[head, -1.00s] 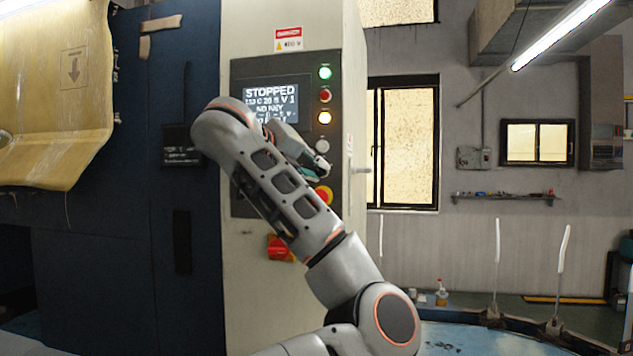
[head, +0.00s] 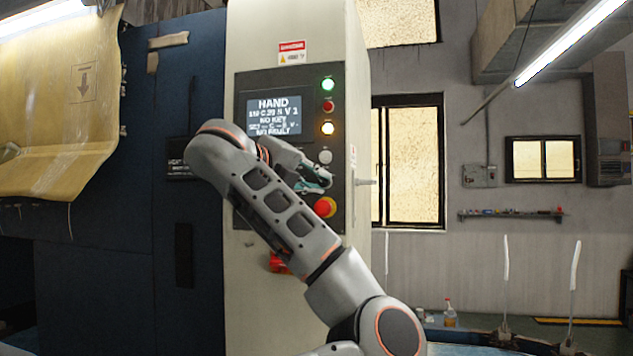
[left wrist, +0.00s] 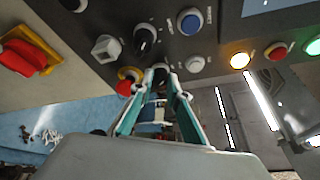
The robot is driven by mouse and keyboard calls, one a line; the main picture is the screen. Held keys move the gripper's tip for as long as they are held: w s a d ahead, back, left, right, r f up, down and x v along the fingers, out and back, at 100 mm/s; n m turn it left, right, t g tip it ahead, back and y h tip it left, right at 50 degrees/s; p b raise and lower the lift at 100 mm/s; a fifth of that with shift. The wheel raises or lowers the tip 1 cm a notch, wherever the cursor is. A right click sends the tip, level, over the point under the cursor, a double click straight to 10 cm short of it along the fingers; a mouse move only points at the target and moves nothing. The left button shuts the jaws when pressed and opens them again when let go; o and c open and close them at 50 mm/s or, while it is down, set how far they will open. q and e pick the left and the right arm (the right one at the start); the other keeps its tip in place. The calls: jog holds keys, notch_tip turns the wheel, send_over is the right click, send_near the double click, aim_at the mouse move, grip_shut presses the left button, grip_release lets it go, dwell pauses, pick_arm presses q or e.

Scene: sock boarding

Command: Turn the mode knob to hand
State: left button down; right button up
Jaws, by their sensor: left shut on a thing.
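The control panel (head: 242,82) has a lit screen (head: 273,116) whose top line reads HAND. My left gripper (head: 322,178) is at the panel's right column, between the white button (head: 325,157) and the red emergency stop (head: 325,207). In the left wrist view my left gripper (left wrist: 167,77) has its teal-lined fingers closed at the panel, around a small dark knob (left wrist: 160,68), which I take as the mode knob. The fingertips mostly hide it, so its pointer cannot be read. My right gripper is not in view.
Close by in the left wrist view are a black selector (left wrist: 145,38), a grey square knob (left wrist: 107,47), a blue button (left wrist: 190,20) and an amber lamp (left wrist: 240,60). A red main switch (head: 279,262) sits below the panel, partly behind my arm.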

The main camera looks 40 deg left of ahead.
pick_arm(q)
jog(key=c, duration=1.9)
grip_release()
jog(key=shift+v, duration=3.75)
